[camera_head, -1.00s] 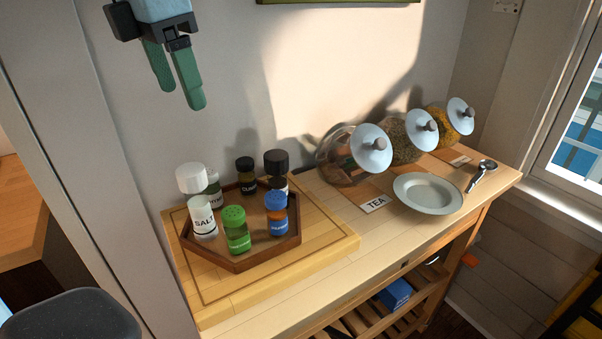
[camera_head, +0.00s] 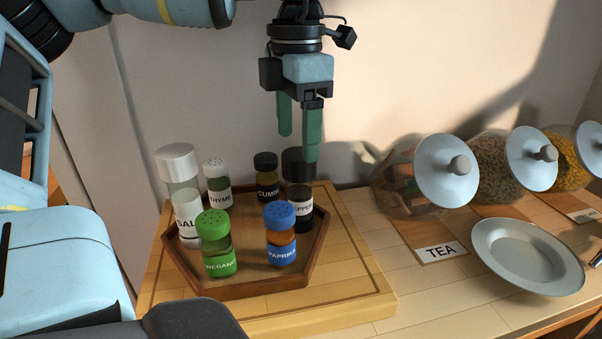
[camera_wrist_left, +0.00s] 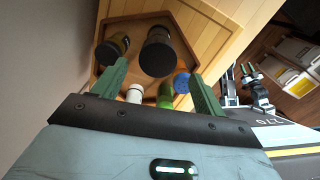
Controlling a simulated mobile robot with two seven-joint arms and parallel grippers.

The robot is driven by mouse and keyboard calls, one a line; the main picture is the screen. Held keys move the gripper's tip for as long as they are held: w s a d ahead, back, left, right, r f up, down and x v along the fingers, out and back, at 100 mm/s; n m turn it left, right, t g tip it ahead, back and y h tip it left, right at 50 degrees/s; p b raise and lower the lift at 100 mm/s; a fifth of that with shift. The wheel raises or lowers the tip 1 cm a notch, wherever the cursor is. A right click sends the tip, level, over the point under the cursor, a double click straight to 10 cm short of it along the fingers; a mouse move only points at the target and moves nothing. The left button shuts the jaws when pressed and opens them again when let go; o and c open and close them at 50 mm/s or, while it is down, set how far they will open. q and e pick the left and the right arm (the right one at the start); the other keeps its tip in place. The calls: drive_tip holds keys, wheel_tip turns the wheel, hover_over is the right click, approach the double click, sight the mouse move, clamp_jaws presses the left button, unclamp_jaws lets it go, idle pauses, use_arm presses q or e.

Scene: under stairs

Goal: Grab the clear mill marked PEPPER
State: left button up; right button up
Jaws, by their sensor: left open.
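The clear mill marked PEPPER (camera_head: 300,204) has a black cap and stands upright at the right side of a wooden hexagonal tray (camera_head: 240,290). My left gripper (camera_head: 299,150) is open with green fingers pointing down, just above the mill; one finger overlaps its cap in the head view. In the left wrist view the mill's black cap (camera_wrist_left: 158,56) lies ahead, between the open fingers (camera_wrist_left: 158,82). I cannot tell how large the gap above the cap is. My right gripper is not in view.
Around the mill stand cumin (camera_head: 266,178), paprika (camera_head: 281,238), oregano (camera_head: 217,245), thyme (camera_head: 218,185) and a tall salt mill (camera_head: 183,200). A cutting board (camera_head: 362,292) lies under the tray. Glass jars (camera_head: 432,172) and a plate (camera_head: 528,256) stand to the right. The wall is close behind.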

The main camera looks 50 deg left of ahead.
sight(299, 153)
use_arm(q)
drive_tip(key=shift+w+a+f, duration=0.1)
drive_tip(key=shift+w+f, duration=0.05)
drive_tip(key=shift+f, duration=1.55)
drive_tip(key=shift+w+a+f, duration=0.1)
drive_tip(key=shift+w+f, duration=0.05)
drive_tip(key=shift+f, duration=1.55)
drive_tip(key=shift+d, duration=0.1)
drive_tip(key=shift+c, duration=0.3)
drive_tip(key=c, duration=1.5)
